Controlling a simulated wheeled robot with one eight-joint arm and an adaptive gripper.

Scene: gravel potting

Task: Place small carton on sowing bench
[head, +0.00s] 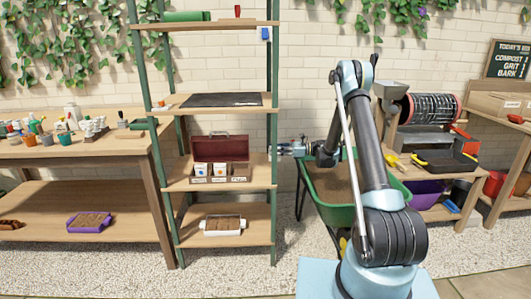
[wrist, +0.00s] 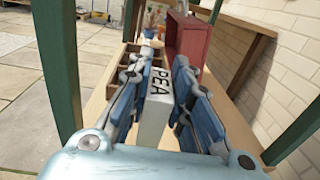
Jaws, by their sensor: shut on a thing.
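My gripper (wrist: 166,66) is shut on a small white carton (wrist: 157,108) with "PEA" lettering, held between its two blue-grey fingers in the wrist view. In the head view my gripper (head: 279,150) reaches in from the right at the shelf rack's right post; I cannot make out the held carton there. A compartmented wooden box (head: 219,180) with a raised dark red lid stands on a middle shelf, with small cartons (head: 201,169) in it. The long wooden bench (head: 75,150) at the left, bearing pots, may be the sowing bench; no label shows this.
The green-posted shelf rack (head: 222,109) stands between the left bench and a green wheelbarrow (head: 325,205). Its posts flank my gripper in the wrist view. A white tray (head: 223,225) sits on the lower shelf. Bottles and pots crowd parts of the left bench top.

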